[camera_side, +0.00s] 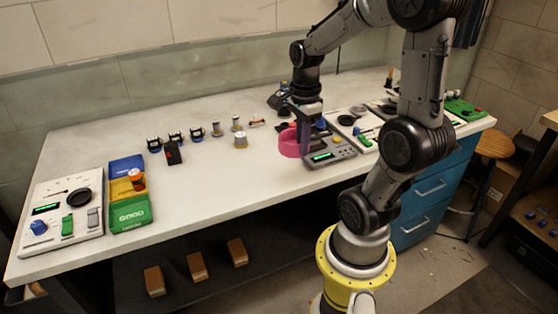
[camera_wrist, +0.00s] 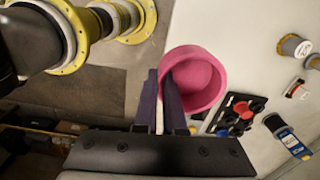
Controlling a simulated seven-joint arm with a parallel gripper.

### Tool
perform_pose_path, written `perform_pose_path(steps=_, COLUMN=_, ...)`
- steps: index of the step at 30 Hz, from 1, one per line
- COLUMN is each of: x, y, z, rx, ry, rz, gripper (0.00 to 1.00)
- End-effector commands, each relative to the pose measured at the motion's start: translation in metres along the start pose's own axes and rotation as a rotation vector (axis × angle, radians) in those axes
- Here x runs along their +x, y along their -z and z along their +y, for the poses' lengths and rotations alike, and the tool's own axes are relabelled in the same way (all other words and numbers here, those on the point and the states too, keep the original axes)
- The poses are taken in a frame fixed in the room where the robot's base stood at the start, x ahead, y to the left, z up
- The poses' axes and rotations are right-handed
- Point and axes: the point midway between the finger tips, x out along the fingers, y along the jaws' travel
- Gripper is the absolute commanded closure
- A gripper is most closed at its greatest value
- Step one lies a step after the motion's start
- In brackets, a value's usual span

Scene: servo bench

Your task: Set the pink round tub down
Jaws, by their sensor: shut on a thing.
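The pink round tub (camera_side: 290,145) is over the right half of the white bench, and it also shows in the wrist view (camera_wrist: 211,80) with its open mouth facing the camera. My gripper (camera_side: 303,138) is shut on the tub's wall. In the wrist view my two dark fingers (camera_wrist: 162,88) pinch that wall at its left side, one finger inside the tub and one outside. In the side view the fingers hide part of the tub. I cannot tell whether its base touches the bench.
A grey device with a green display (camera_side: 331,153) stands close to the tub's right. Several small spools (camera_side: 240,140) are to its left. Blue, yellow and green trays (camera_side: 130,215) and a white meter (camera_side: 62,215) are at far left.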

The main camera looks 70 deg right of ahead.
Motion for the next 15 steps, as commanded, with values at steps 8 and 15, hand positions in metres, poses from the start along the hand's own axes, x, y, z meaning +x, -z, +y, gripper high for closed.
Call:
perform_pose_path(steps=8, x=0.030, y=0.003, z=-0.062, rx=-0.002, ry=-0.005, rz=0.000, gripper=1.00)
perform_pose_path(steps=15, x=0.069, y=0.004, z=-0.092, rx=-0.002, ry=-0.003, rz=0.000, gripper=1.00)
